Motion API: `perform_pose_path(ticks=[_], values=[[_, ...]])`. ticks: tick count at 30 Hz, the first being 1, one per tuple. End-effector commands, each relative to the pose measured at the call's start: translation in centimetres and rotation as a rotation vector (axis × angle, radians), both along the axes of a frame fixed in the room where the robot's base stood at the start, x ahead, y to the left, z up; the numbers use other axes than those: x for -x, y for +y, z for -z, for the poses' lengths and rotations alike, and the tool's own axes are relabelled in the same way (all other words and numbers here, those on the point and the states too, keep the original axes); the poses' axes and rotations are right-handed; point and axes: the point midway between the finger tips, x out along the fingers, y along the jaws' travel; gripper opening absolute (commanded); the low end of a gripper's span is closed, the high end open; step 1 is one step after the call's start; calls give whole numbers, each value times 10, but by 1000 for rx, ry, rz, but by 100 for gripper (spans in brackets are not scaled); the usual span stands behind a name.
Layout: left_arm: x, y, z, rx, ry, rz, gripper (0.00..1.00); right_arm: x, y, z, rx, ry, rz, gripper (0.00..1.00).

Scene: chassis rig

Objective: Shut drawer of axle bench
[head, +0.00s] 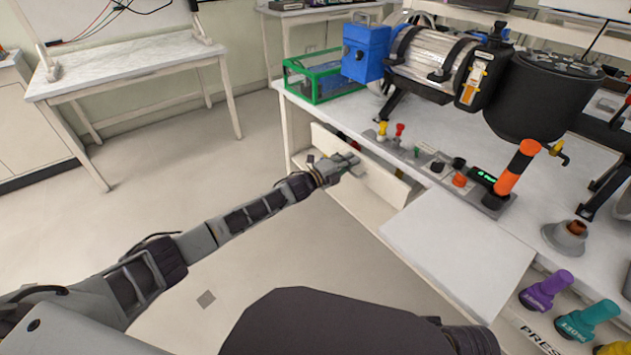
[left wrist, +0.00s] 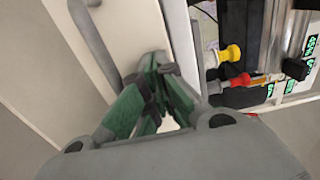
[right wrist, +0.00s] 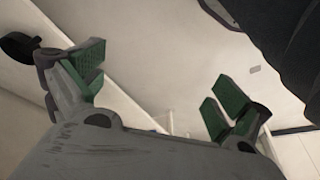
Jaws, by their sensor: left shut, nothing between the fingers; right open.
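The axle bench (head: 440,240) is a white workbench at the right of the head view. Its drawer (head: 372,178) stands partly open, with its white front out from the bench under the control panel. My left gripper (head: 350,165) is at the drawer front. In the left wrist view the left gripper's green-padded fingers (left wrist: 158,95) are shut with nothing between them, close over the white drawer front (left wrist: 135,30); whether they touch it I cannot tell. A grey bar-like handle (left wrist: 95,42) shows on that front. My right gripper (right wrist: 155,85) is open and empty, away from the drawer.
A control panel (head: 437,165) with knobs and an orange-black post (head: 517,166) lines the bench edge above the drawer. A large metal cylinder machine (head: 438,55) stands behind it. A white table (head: 130,70) is at the back left. The floor (head: 190,215) between is clear.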

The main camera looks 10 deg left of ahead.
Motion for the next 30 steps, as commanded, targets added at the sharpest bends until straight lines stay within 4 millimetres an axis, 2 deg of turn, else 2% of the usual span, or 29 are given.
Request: perform_pose_path(ticks=[4, 6, 19, 30], values=[[-12, -9, 0, 1, -2, 0, 0, 2, 2, -4, -11, -12, -5, 100], [-17, -13, 1, 0, -2, 0, 0, 4, 6, 10, -25, -13, -6, 100], [-53, -42, 1, 0, -1, 0, 0, -6, 19, 54, -95, -82, 8, 100], [-62, -48, -1, 1, -1, -1, 0, -8, 23, 63, -114, -100, 13, 100]])
